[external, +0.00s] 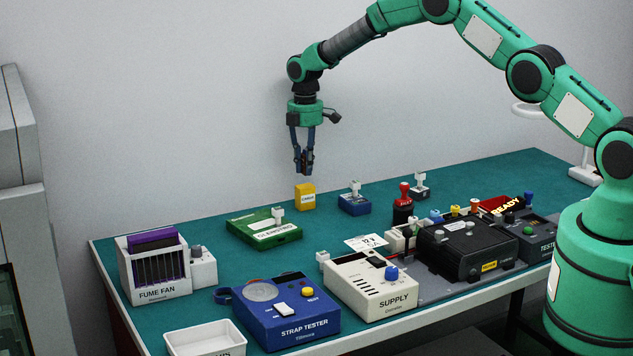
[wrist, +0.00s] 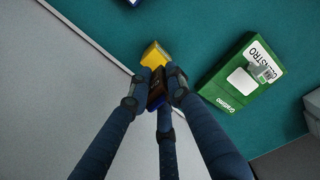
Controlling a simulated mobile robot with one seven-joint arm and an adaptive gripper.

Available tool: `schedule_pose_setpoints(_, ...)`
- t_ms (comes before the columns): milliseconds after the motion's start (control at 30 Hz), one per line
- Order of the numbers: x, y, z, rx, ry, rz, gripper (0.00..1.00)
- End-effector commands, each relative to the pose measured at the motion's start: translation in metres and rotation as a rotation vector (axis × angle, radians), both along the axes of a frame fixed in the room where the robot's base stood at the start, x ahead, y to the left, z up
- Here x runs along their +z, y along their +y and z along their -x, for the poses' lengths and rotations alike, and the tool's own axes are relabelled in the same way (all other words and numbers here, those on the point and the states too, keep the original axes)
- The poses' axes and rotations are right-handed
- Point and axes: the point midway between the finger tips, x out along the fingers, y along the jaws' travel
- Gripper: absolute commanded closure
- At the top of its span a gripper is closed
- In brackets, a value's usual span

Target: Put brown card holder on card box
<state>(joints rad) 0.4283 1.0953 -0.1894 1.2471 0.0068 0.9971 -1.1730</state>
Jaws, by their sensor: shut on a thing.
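My gripper (external: 304,168) hangs pointing down with its fingers closed around a small dark brown thing, the brown card holder (wrist: 155,88). The fingers cover most of it in both views. The yellow card box (external: 305,197), with a small white label, stands upright on the green table mat near its back edge. My gripper and the holder are above the card box, with a small gap between them in the external view. In the wrist view the yellow box (wrist: 154,53) shows just beyond the fingertips, partly hidden by them.
A green flat device (external: 264,229) lies front left of the card box, and a small blue block (external: 354,204) with a white top part stands to its right. The wall is close behind. Fume fan (external: 155,268), strap tester (external: 287,311) and supply (external: 372,285) boxes fill the front.

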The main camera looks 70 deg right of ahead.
Motion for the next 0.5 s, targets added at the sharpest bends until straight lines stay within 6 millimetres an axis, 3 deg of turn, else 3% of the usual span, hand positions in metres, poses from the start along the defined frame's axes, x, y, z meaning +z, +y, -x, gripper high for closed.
schedule_pose_setpoints(300, -0.001, 0.000, 0.000, 0.000, 0.000, 0.000, 0.99)
schedule_pose_setpoints(500, -0.015, 0.000, 0.000, 0.000, 0.001, -0.001, 0.99)
